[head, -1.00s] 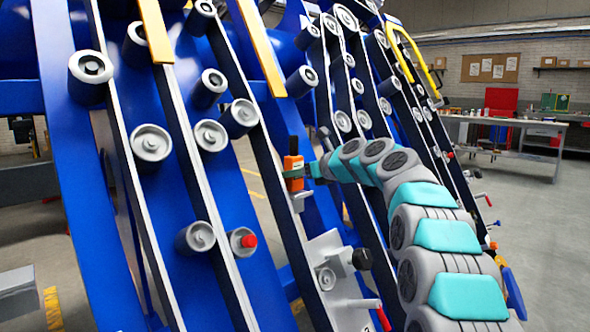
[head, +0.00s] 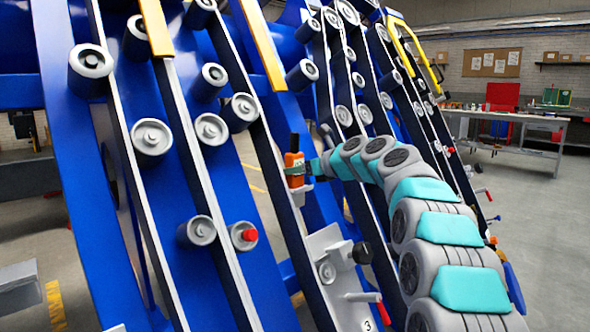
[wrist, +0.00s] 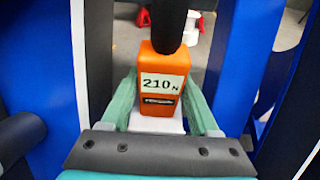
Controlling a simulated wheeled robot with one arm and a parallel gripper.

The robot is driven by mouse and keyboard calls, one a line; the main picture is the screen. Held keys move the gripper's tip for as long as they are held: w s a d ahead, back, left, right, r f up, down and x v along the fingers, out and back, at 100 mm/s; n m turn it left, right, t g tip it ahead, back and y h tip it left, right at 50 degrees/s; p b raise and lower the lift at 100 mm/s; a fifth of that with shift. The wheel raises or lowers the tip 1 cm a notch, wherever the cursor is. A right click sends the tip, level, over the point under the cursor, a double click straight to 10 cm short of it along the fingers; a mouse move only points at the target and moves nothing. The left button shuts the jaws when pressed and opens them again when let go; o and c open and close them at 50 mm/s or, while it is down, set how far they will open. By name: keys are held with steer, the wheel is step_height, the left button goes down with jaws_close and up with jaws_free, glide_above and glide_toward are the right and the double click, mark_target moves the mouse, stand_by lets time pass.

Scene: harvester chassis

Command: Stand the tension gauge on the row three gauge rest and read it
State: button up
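The tension gauge (head: 294,172) is an orange block with a black top part. In the wrist view it (wrist: 162,95) stands upright and its display reads 210 N. A pale gauge rest (head: 300,193) shows directly below the gauge, which looks seated on it; the contact is hard to make out. A white surface (wrist: 158,125) shows at the gauge's base in the wrist view. My gripper (wrist: 163,98) has its green fingers on both sides of the gauge. Whether they press on it or stand slightly apart cannot be told. The gripper is small in the head view (head: 306,168).
Blue frame beams, belts and several grey rollers (head: 152,137) crowd the left and middle. A workbench (head: 520,118) stands far right, beyond open floor.

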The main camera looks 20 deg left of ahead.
steer(key=o, duration=0.4)
steer(key=shift+o, duration=0.2)
steer(key=v, duration=0.7)
steer(key=shift+s+d, duration=0.15)
steer(key=shift+d, duration=0.15)
steer(key=shift+s, duration=0.1)
